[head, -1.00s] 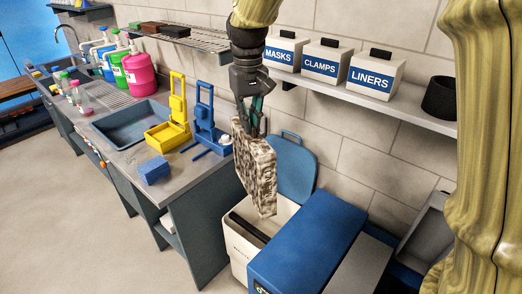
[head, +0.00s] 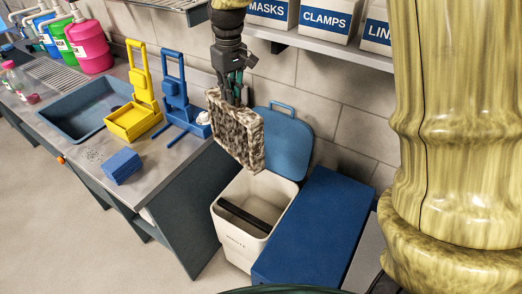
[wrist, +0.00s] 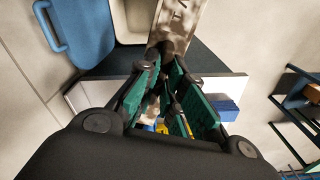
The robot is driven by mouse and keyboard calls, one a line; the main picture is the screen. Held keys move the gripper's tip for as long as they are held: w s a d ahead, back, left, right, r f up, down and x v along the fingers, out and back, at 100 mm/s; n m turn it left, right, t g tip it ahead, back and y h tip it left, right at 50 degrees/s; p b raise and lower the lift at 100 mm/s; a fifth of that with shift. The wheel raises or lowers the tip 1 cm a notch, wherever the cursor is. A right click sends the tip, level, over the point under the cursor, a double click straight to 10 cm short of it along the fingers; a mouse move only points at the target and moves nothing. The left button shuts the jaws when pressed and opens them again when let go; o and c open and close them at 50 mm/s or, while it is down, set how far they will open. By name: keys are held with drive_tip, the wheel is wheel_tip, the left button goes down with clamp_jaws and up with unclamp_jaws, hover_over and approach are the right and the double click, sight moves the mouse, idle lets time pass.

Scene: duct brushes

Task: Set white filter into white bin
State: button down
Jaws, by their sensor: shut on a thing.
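The white filter (head: 236,132) is a thick panel with a brown-speckled, dirty-looking face. My gripper (head: 235,92) is shut on its upper edge, and the panel hangs slightly tilted. In the wrist view, my gripper's green-padded fingers (wrist: 163,85) reach toward the filter (wrist: 181,22), which is cut off at the top. The white bin (head: 238,245) stands open on the floor below the filter. The bin also shows in the wrist view (wrist: 129,38).
The bin's blue lid (head: 288,146) stands raised behind it. A blue-topped box (head: 318,228) adjoins the bin on the right. The counter (head: 180,160), with a blue sponge (head: 123,166) and yellow and blue stands, is left. A shelf (head: 330,49) with labelled boxes is above.

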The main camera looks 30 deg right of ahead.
drive_tip(key=w+d+f+n+b, duration=0.1)
drive_tip(key=d+f+b, duration=0.25)
drive_tip(key=f, duration=0.55)
drive_tip(key=d+f+n+b, duration=0.1)
drive_tip(key=d+f+b, duration=0.25)
drive_tip(key=f, duration=0.55)
drive_tip(key=w+d+f+n+b, duration=0.15)
drive_tip(key=d+f, duration=0.25)
drive_tip(key=f, duration=0.6)
wheel_tip(320, 180, down, 33)
drive_tip(key=b, duration=1.4)
drive_tip(key=shift+s+a+t, duration=0.15)
drive_tip(key=shift+a+t, duration=0.05)
drive_tip(key=shift+t, duration=0.1)
idle(1.0)
idle(0.5)
drive_tip(key=c, duration=1.5)
unclamp_jaws()
drive_tip(key=shift+o, duration=0.2)
drive_tip(key=shift+r, duration=0.15)
